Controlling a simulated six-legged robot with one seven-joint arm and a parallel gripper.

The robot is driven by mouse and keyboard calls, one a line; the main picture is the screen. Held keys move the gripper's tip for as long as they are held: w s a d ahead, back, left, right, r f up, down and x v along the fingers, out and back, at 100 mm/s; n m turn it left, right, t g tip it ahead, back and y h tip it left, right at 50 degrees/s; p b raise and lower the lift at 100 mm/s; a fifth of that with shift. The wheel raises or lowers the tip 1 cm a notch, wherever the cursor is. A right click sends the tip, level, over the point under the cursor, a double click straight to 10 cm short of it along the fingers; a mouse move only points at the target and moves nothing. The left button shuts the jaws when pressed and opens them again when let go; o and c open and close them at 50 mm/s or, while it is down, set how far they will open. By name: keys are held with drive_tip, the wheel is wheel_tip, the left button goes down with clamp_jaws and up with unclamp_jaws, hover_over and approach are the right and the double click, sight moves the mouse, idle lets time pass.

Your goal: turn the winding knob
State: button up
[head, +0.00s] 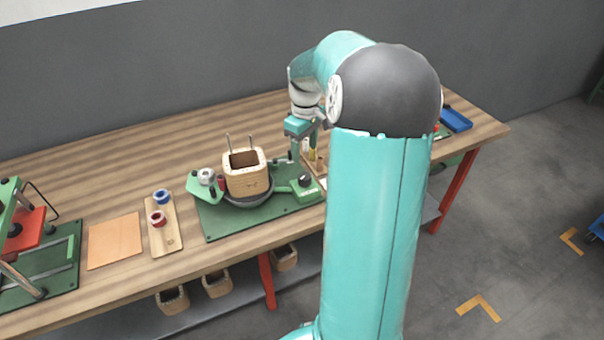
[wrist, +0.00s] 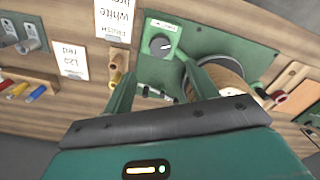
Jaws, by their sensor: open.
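The winding knob (wrist: 160,44) is a dark round dial with a light pointer mark on a green control box. In the wrist view it lies just beyond my fingertips, roughly between their lines. In the head view the knob (head: 305,180) is at the right end of the green winding machine. My gripper (wrist: 158,72) is open and empty, its two green fingers apart and not touching the knob. In the head view my gripper (head: 303,146) hangs above and behind the knob, partly hidden by my arm.
A wooden coil former (head: 246,174) with two upright pins sits on the machine (head: 222,226), left of the knob. A spool board (head: 165,236) and a tan sheet (head: 114,240) lie further left. Labelled cards (wrist: 75,62) and pegs stand left of the knob in the wrist view.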

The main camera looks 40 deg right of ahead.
sight(305, 176)
wheel_tip(305, 176, down, 10)
drive_tip(key=shift+f, duration=0.15)
drive_tip(key=shift+c, duration=0.2)
drive_tip(key=c, duration=1)
